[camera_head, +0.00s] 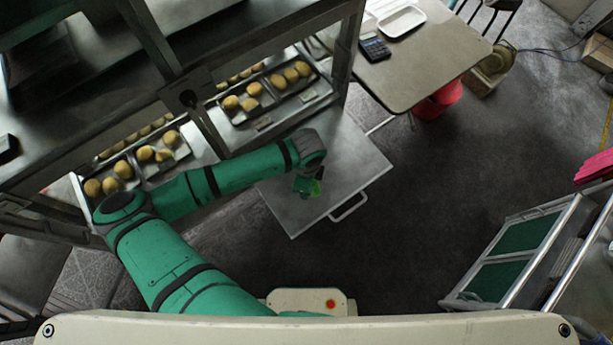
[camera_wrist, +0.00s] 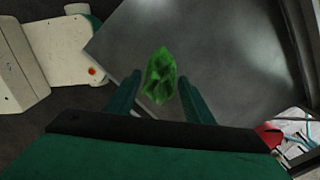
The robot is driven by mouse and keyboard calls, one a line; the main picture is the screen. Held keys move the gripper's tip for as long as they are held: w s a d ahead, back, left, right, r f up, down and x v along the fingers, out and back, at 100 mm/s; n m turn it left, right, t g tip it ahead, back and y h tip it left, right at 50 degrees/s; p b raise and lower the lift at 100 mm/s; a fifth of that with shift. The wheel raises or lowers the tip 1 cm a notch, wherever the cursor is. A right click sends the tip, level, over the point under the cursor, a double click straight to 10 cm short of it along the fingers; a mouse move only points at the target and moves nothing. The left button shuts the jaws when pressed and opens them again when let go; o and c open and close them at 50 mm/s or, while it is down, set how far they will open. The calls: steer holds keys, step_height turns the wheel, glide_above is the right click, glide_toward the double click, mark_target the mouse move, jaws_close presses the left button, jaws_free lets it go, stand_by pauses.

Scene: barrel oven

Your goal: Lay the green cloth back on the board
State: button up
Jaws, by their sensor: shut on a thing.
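My gripper (camera_wrist: 158,84) is shut on the crumpled bright green cloth (camera_wrist: 161,70), which shows bunched between the two fingertips in the wrist view. In the head view the gripper (camera_head: 304,184) hangs over a flat grey metal panel with a handle, and a small part of the cloth (camera_head: 316,188) shows beside it. The panel also shows under the cloth in the wrist view. I cannot tell the gap between cloth and panel. Nothing in view is clearly the board.
The grey panel (camera_head: 350,160) juts out below the glass cabinet, where trays of buns (camera_head: 276,82) stand. A table (camera_head: 425,65) with a calculator (camera_head: 375,48) stands at upper right, with a red bucket (camera_head: 440,100) by it. A green-panelled frame (camera_head: 527,233) stands at right. The floor between is clear.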

steer(key=shift+w+a+f, duration=0.1)
steer(key=shift+w+f, duration=0.45)
steer(key=shift+f, duration=1.65)
steer(key=o, duration=1)
step_height(320, 180, up, 12)
steer(key=shift+s+r, duration=0.1)
